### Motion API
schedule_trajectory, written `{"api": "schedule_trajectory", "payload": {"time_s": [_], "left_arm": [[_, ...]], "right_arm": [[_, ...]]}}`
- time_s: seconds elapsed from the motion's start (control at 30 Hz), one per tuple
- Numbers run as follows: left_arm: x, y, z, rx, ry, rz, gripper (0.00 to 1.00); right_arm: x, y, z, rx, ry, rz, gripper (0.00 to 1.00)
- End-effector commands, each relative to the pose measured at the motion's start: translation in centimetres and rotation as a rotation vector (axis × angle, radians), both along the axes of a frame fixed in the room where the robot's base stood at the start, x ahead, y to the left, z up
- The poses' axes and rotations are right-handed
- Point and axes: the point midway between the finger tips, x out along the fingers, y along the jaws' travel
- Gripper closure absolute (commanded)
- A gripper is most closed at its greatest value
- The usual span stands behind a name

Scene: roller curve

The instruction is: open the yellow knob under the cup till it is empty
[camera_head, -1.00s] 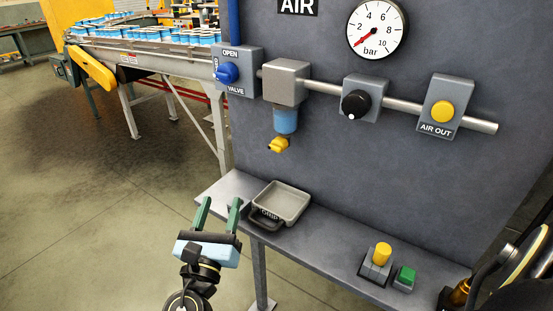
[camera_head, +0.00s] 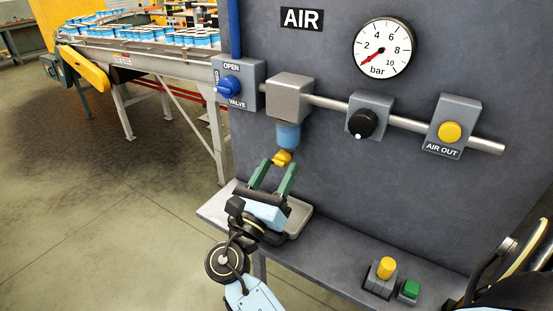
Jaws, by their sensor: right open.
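The cup (camera_head: 288,137) is blue, hanging under a grey block (camera_head: 290,97) on the panel's pipe. The yellow knob (camera_head: 282,158) sits at its bottom. My right gripper (camera_head: 278,168) is open and empty, its two green fingers pointing up toward the knob. The fingertips appear just below and to either side of the knob. I cannot tell whether they touch it. The level inside the cup cannot be made out. My left gripper is not in view.
A grey drip tray (camera_head: 299,228) lies on the shelf below, mostly hidden by my gripper. A blue valve knob (camera_head: 228,86), a black knob (camera_head: 363,123) and a gauge (camera_head: 382,48) are on the panel.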

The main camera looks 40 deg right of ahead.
Motion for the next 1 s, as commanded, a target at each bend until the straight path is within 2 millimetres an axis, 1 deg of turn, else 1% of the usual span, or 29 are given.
{"api": "schedule_trajectory", "payload": {"time_s": [0.03, 0.17, 0.43, 0.47, 0.7, 0.8, 0.87, 1.0], "left_arm": [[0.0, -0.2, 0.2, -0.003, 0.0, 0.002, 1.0], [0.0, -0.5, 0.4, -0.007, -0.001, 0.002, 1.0], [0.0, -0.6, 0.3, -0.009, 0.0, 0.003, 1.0], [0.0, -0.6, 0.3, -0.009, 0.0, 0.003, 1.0], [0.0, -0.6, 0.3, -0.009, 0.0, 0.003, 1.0], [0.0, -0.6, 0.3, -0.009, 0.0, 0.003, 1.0], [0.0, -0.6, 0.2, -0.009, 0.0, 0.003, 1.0], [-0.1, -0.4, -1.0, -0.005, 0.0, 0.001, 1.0]], "right_arm": [[0.1, -0.4, 0.3, -0.001, 0.0, 0.0, 0.5], [0.3, -1.0, 0.5, 0.0, -0.001, 0.001, 0.5], [0.3, -1.1, 0.5, 0.0, 0.0, 0.002, 0.5], [0.3, -1.1, 0.5, 0.0, 0.0, 0.002, 0.51], [0.3, -1.1, 0.5, 0.001, 0.0, 0.002, 0.83], [0.3, -1.1, 0.5, 0.001, 0.0, 0.002, 0.94], [0.3, -1.0, 0.4, 0.003, -0.006, 0.003, 0.94], [0.4, -1.0, 0.2, 0.038, -0.09, 0.002, 0.94]]}}
